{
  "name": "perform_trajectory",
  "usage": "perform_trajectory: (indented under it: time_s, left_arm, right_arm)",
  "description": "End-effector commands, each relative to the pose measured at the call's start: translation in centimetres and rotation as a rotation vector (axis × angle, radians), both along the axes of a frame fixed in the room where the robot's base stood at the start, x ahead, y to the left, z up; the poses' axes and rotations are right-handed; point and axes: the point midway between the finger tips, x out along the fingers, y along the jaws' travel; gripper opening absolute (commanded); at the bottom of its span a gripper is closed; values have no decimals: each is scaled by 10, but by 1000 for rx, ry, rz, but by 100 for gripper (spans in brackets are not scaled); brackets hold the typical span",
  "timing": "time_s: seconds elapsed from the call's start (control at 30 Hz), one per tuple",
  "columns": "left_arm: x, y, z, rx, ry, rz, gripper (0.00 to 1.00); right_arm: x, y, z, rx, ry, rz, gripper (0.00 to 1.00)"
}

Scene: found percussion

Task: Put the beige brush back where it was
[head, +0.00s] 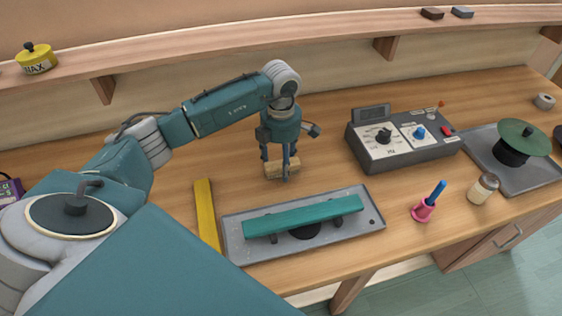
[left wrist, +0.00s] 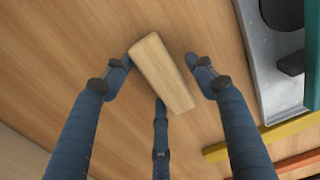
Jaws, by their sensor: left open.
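The beige brush (head: 275,168) is a pale wooden-looking block on the bench, behind the grey tray. It also shows in the left wrist view (left wrist: 163,72), lying between my fingers. My left gripper (head: 281,166) points down over it with its fingers spread around it. In the left wrist view, the left gripper (left wrist: 160,85) has one finger close by the block's left side and another a little off its right side. I cannot tell whether any finger touches it. My right gripper is not in view.
A grey tray (head: 377,236) holds a teal bar on supports. A yellow bar (head: 206,213) lies left of it. A control box (head: 400,141) stands right of the gripper. A wall shelf (head: 200,42) bears a yellow tin and two small blocks, one brown (head: 432,13), one grey (head: 462,12).

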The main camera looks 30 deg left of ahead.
Motion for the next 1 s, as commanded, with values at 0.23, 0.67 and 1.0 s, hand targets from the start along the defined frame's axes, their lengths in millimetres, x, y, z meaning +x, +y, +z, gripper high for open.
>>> perform_trajectory:
  time_s: [0.23,0.67,1.0]
  left_arm:
    - [2,0,12,0,-5,-1,56]
    - [2,0,98,0,-4,0,56]
    - [1,0,123,0,0,0,56]
  right_arm:
    - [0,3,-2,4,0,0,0]
    - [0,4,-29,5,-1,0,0]
    - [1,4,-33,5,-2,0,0]
